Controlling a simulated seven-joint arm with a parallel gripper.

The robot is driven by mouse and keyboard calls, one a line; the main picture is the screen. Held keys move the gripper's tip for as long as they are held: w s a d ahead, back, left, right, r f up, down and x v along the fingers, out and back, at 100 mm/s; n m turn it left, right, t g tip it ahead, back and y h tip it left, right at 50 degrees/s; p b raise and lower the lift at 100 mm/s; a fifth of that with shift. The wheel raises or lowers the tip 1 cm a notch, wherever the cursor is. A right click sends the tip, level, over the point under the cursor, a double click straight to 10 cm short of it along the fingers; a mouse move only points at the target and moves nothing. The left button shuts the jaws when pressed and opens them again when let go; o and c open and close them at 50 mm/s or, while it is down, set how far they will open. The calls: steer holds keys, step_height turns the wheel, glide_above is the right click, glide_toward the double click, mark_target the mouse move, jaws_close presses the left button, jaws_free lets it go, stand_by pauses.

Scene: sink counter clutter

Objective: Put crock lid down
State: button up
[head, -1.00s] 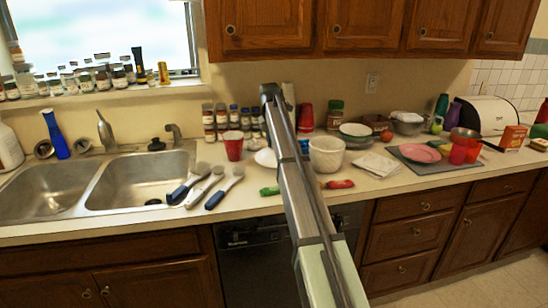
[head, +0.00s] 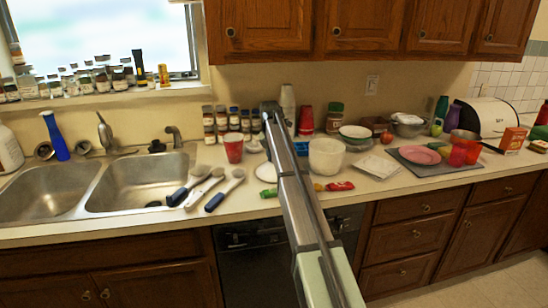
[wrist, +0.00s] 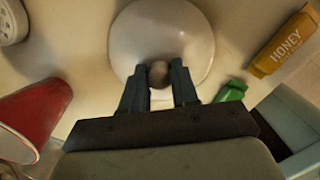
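The crock lid (wrist: 162,35) is a pale round disc with a brown knob (wrist: 158,74) in the wrist view. In the head view its white edge (head: 266,173) shows just left of my arm, low over the counter. My gripper (wrist: 159,75) has its two fingers closed on either side of the knob. In the head view the fingers are hidden behind my arm. I cannot tell whether the lid touches the counter. The white crock (head: 326,157) stands uncovered to the right of my arm.
A red cup (head: 233,147) stands left of the lid, and spice jars (head: 221,122) behind it. Green (head: 268,193) and red (head: 340,187) items lie near the front edge. A honey packet (wrist: 284,42) lies right of the lid. Brushes (head: 225,189) lie by the sink.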

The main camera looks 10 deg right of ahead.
mark_target(272, 165)
steer(key=o, duration=0.4)
steer(key=shift+c, duration=0.2)
steer(key=shift+r, duration=0.1)
step_height(272, 165, up, 12)
steer(key=s+a, duration=0.1)
stand_by(0.4)
